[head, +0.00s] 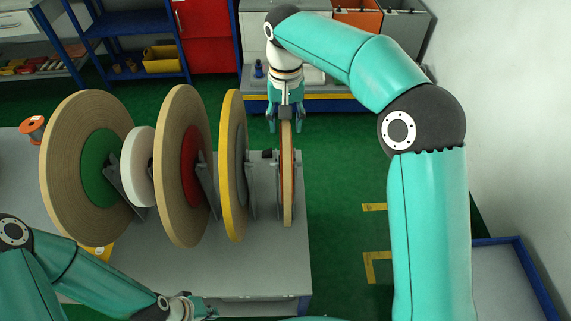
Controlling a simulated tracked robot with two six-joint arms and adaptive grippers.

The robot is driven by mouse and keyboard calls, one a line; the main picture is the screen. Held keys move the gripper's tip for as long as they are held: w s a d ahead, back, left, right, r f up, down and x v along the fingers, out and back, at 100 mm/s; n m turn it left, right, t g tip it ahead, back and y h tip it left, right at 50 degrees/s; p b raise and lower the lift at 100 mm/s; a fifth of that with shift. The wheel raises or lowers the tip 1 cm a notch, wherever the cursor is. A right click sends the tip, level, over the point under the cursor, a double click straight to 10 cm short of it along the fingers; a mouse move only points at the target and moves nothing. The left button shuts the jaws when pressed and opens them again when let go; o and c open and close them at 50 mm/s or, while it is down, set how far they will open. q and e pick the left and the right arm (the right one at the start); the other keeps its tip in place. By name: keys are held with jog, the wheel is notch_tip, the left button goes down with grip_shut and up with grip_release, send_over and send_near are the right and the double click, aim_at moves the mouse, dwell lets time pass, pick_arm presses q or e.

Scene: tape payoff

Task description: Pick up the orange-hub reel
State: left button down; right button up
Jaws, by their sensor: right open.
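A thin tan reel (287,190) stands upright, nearly edge-on, at the right end of the row on the grey bench. A strip of orange shows along its side, so it looks like the orange-hub reel; its hub face is mostly hidden by the angle. My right gripper (286,118) points down over it, open, with one finger on each side of the reel's top rim. I cannot tell whether the fingers touch it. My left gripper (200,306) is low at the bench's front edge, away from the reels; its fingers are too small to read.
To the left stand a yellow-edged reel (232,190), a red-hub reel (180,120), a white reel (138,165) and a green-hub reel (75,120), close together with grey brackets between. A small orange spool (33,128) is at far left. Green floor (340,230) lies right of the grey bench (250,283).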

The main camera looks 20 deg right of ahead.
grip_shut()
dwell(0.3)
jog(key=shift+r, duration=0.25)
